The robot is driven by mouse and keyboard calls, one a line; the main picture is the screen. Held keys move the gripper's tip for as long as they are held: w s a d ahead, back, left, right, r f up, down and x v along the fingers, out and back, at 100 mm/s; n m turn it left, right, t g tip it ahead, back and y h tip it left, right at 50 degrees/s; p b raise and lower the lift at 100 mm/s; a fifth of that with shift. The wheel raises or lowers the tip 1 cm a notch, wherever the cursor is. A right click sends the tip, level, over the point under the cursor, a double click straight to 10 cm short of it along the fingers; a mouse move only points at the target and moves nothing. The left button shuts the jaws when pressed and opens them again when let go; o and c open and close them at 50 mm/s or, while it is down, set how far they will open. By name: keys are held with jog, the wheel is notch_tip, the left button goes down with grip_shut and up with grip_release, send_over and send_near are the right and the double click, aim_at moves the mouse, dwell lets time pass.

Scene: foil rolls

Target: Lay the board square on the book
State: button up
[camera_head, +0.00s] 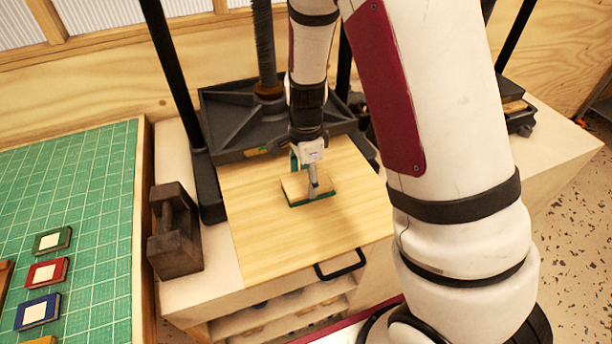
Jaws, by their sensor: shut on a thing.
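The board (294,187) is a small pale wooden panel. It lies flat over, or very close above, the green book (303,204), whose edge shows along the near side and at the back. The book is on a wide light wood sheet (265,235) in front of the press. My gripper (314,188) points down at the right part of the board and is shut on it. The fingers hide part of the board, and I cannot tell whether board and book touch fully.
A dark press (225,125) with upright posts stands right behind. A dark block with a handle (174,240) is left of the sheet. A green cutting mat (75,190) with several small books lies further left. A black handle (341,266) is at the sheet's front edge.

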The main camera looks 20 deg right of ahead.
aim_at(306, 181)
jog(key=shift+f, duration=0.1)
jog(key=o, duration=1.5)
jog(key=shift+c, duration=0.2)
notch_tip(306, 181, up, 12)
jog(key=s+r+n+t, duration=0.5)
jog(key=s+r+n, duration=1.1)
jog(key=s+n, duration=0.2)
jog(key=shift+s+t+b, duration=0.3)
jog(key=shift+s, duration=0.3)
jog(key=shift+r, duration=0.1)
